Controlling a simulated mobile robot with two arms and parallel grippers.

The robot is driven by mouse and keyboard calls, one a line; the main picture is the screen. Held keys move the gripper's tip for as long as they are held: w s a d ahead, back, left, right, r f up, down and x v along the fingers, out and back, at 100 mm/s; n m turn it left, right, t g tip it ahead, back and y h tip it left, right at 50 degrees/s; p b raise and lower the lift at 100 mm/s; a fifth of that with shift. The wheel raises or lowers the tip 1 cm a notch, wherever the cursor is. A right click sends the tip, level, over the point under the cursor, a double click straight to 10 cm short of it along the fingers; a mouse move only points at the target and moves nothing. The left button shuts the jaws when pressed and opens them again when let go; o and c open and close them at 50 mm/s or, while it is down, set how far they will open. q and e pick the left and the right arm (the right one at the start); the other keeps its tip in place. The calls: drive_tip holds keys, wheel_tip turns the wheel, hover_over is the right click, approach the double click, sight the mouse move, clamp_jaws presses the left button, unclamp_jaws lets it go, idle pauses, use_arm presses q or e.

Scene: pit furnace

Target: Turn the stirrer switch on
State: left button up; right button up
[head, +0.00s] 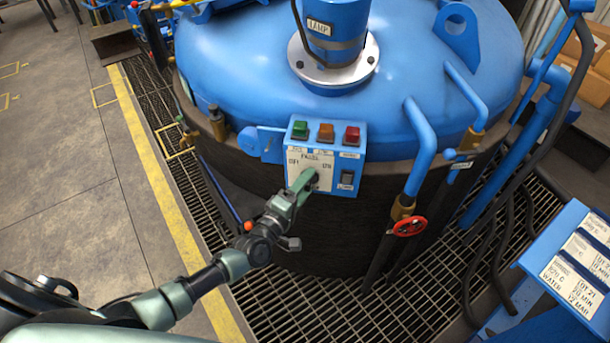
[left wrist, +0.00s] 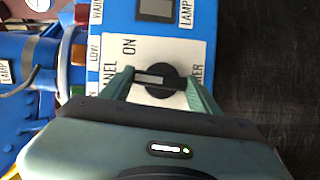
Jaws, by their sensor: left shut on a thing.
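The stirrer switch is a black rotary knob (left wrist: 165,82) on a white plate (left wrist: 185,50) marked ON and PANEL. The plate is on the blue control box (head: 354,155) on the furnace side; in the head view OFF is at its left and ON at its right. My left gripper (head: 306,180) is at the knob. In the left wrist view its fingers (left wrist: 162,90) straddle the knob, shut on it. The knob's pale mark points left there, towards the PANEL lettering, not straight at ON. The OFF mark is hidden there. My right gripper is not in view.
Green (head: 300,130), orange (head: 326,132) and red (head: 351,136) buttons top the box. A lamp rocker switch (head: 347,178) is right of the knob. A red valve wheel (head: 410,226) and blue pipes stand to the right. Floor grating (head: 300,300) lies below.

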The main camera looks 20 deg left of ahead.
use_arm(q)
drive_tip(key=shift+d+r+m+g+y+p, duration=0.15)
drive_tip(key=shift+m+g+y+p, duration=0.45)
drive_tip(key=shift+m+p, duration=1.45)
drive_tip(key=shift+d+f+m+g+y+p, duration=0.1)
drive_tip(key=shift+m+g+y+p, duration=0.75)
drive_tip(key=shift+p, duration=2.05)
drive_tip(key=shift+m+t+h, duration=0.25)
drive_tip(key=shift+m+h, duration=0.1)
drive_tip(key=shift+m, duration=0.05)
drive_tip(key=o, duration=1.4)
drive_tip(key=shift+v, duration=3.9)
